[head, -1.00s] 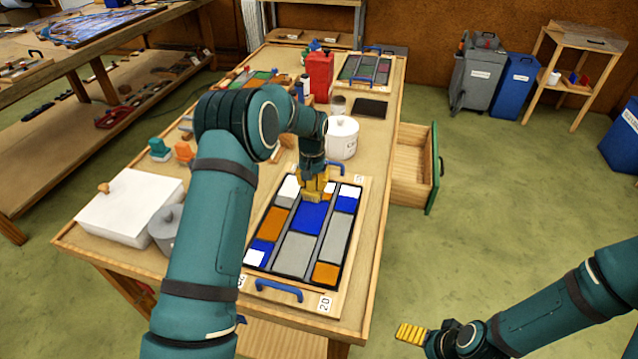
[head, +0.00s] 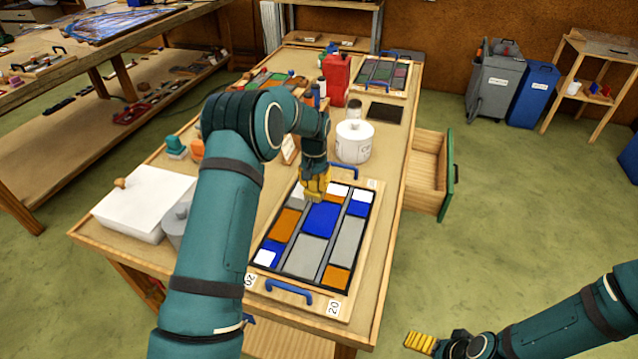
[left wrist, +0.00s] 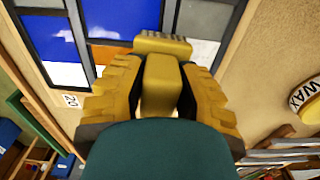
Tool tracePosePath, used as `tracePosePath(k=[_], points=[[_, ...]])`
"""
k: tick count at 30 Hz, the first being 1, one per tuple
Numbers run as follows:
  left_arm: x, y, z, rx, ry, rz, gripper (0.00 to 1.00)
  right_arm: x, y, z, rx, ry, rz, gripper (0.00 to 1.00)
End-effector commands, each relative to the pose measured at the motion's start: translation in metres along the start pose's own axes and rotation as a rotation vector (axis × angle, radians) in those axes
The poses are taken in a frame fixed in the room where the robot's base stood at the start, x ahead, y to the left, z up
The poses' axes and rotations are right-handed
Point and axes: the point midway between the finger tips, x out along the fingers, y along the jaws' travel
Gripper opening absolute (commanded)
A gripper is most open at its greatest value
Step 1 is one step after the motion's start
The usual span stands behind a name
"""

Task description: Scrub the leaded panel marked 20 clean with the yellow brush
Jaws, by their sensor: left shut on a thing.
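The leaded panel marked 20 (head: 305,255) lies on a wooden board on the table, with blue, grey, orange and white panes between dark leads. It also shows at the top of the left wrist view (left wrist: 112,20). My left gripper (head: 315,192) is over the panel's far part. It is shut on the yellow brush (left wrist: 163,75), whose head points toward the panel; I cannot tell if it touches. A greyish film shows on a white pane (left wrist: 200,48) beside the brush. My right gripper (head: 420,342) is off the table at lower right, and its jaws are unclear.
A white lidded pot (head: 354,142) stands just beyond the panel. A red can (head: 336,80) and a second panel (head: 382,76) are farther back. A white box (head: 140,205) is at left. An open drawer (head: 430,175) juts out at the table's right side.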

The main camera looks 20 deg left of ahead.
Motion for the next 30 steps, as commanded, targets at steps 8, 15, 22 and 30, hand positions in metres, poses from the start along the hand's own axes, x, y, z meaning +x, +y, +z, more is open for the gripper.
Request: tracePosePath(k=[8, 15, 22, 30], points=[[0.001, -0.002, 0.0, 0.0, -0.001, -0.001, 0.01, 0.0, 0.0, 0.0, 0.0, 0.0, 0.0, 0.91], [0.0, -0.016, 0.001, -0.002, 0.0, -0.001, 0.01, 0.0, 0.0, 0.0, 0.0, 0.0, 0.0, 0.91], [0.001, -0.03, 0.002, -0.001, 0.0, -0.001, 0.02, 0.0, 0.0, 0.0, 0.0, 0.0, 0.0, 0.91], [0.0, -0.031, 0.002, 0.0, 0.0, -0.001, 0.01, 0.0, 0.0, 0.0, 0.0, 0.0, 0.0, 0.91]])
